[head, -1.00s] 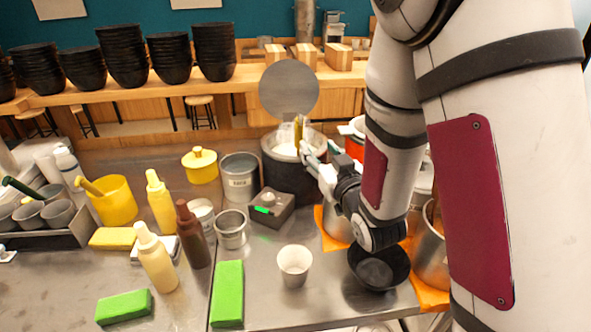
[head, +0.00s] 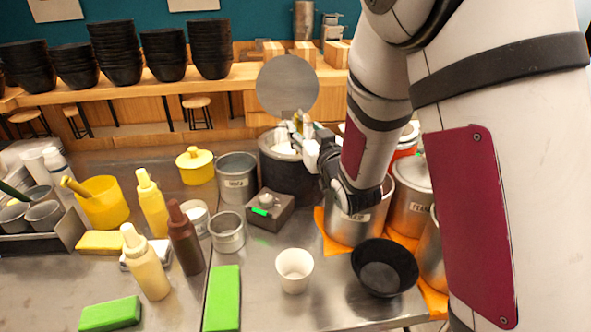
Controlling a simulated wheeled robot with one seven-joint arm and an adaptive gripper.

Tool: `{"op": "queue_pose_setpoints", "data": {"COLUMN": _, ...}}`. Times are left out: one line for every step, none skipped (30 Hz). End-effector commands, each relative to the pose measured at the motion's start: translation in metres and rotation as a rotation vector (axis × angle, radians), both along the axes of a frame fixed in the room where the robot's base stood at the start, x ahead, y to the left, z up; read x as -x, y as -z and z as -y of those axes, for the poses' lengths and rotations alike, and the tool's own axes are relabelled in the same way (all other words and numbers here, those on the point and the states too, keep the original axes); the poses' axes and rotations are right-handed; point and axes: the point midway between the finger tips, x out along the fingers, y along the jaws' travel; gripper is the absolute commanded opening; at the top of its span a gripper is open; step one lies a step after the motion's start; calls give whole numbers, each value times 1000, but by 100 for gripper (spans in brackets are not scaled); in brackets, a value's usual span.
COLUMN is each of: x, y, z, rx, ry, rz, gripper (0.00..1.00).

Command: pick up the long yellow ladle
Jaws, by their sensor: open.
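A yellow upright handle (head: 298,122), which looks like the long yellow ladle, stands out of a dark pot (head: 290,176) at the back middle of the counter. The lower part of the ladle is hidden in the pot. My gripper (head: 302,133) is open at the pot's mouth, right beside the handle. It partly covers the handle, and I cannot tell whether the fingers are around it or touch it.
A round grey lid (head: 287,86) stands up behind the pot. Metal pots (head: 411,195) are close on the right, with a black bowl (head: 384,268) in front. A grey box (head: 269,211), a metal can (head: 237,176) and a white cup (head: 294,270) stand nearby.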

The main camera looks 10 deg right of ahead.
Motion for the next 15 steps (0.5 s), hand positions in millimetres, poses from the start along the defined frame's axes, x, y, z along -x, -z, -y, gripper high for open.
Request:
{"op": "queue_pose_setpoints", "data": {"x": -6, "y": 2, "z": -3, "rx": 1, "ry": -2, "rz": -1, "gripper": 45}}
{"op": "queue_pose_setpoints", "data": {"x": -10, "y": 3, "z": -5, "rx": 1, "ry": -3, "rz": -1, "gripper": 45}}
{"op": "queue_pose_setpoints", "data": {"x": -16, "y": 4, "z": -7, "rx": 1, "ry": -3, "rz": 0, "gripper": 45}}
{"op": "queue_pose_setpoints", "data": {"x": -20, "y": 5, "z": -8, "rx": 1, "ry": -3, "rz": 0, "gripper": 45}}
{"op": "queue_pose_setpoints", "data": {"x": -25, "y": 6, "z": -10, "rx": 1, "ry": -3, "rz": 0, "gripper": 45}}
{"op": "queue_pose_setpoints", "data": {"x": -30, "y": 5, "z": -10, "rx": 1, "ry": -1, "rz": 1, "gripper": 45}}
{"op": "queue_pose_setpoints", "data": {"x": -34, "y": 5, "z": -10, "rx": 1, "ry": -1, "rz": 1, "gripper": 45}}
{"op": "queue_pose_setpoints", "data": {"x": -37, "y": 5, "z": -11, "rx": 1, "ry": -1, "rz": 1, "gripper": 45}}
{"op": "queue_pose_setpoints", "data": {"x": -40, "y": 5, "z": -11, "rx": 0, "ry": -1, "rz": 1, "gripper": 45}}
{"op": "queue_pose_setpoints", "data": {"x": -41, "y": 5, "z": -11, "rx": 0, "ry": -1, "rz": 1, "gripper": 45}}
{"op": "queue_pose_setpoints", "data": {"x": -43, "y": 5, "z": -12, "rx": 0, "ry": 0, "rz": 1, "gripper": 45}}
{"op": "queue_pose_setpoints", "data": {"x": -44, "y": 5, "z": -12, "rx": 0, "ry": 0, "rz": 1, "gripper": 45}}
{"op": "queue_pose_setpoints", "data": {"x": -44, "y": 5, "z": -12, "rx": -1, "ry": 0, "rz": 0, "gripper": 45}}
{"op": "queue_pose_setpoints", "data": {"x": -44, "y": 5, "z": -12, "rx": -1, "ry": 0, "rz": 0, "gripper": 45}}
{"op": "queue_pose_setpoints", "data": {"x": -44, "y": 5, "z": -12, "rx": -1, "ry": 0, "rz": 0, "gripper": 45}}
